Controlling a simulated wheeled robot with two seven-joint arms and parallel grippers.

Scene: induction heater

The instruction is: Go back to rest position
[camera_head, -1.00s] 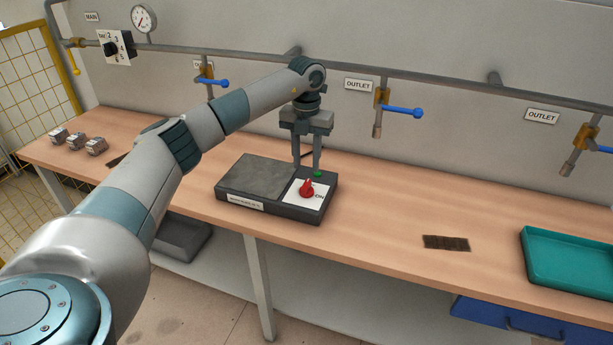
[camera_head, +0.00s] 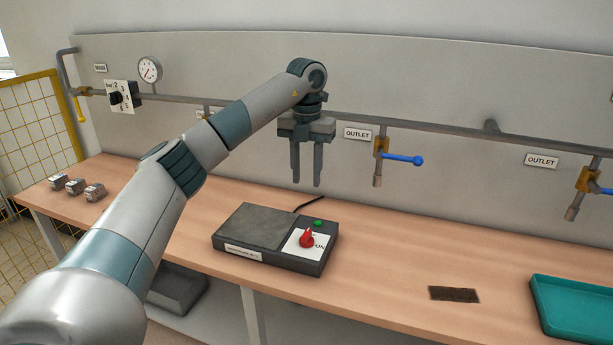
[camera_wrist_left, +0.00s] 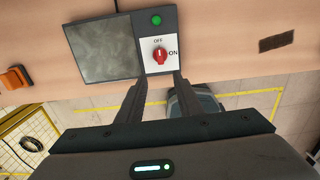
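My left gripper (camera_head: 306,182) hangs fingers-down above the induction heater (camera_head: 262,243), clear of it. Its two fingers are apart with nothing between them. The heater is a dark box with a flat grey plate, a white panel with a red knob (camera_head: 307,238), and a lit green light (camera_head: 318,223). In the left wrist view, the fingers (camera_wrist_left: 154,84) point toward the heater's panel. The red knob (camera_wrist_left: 159,56) there sits between the OFF and ON labels, and its exact setting is hard to tell. My right gripper is not in view.
The heater stands on a wooden bench (camera_head: 380,262). Several small metal blocks (camera_head: 75,186) sit at its left end. A dark mat (camera_head: 454,294) and a green tray (camera_head: 575,310) lie to the right. A pipe with blue-handled outlet valves (camera_head: 402,158) runs along the wall behind.

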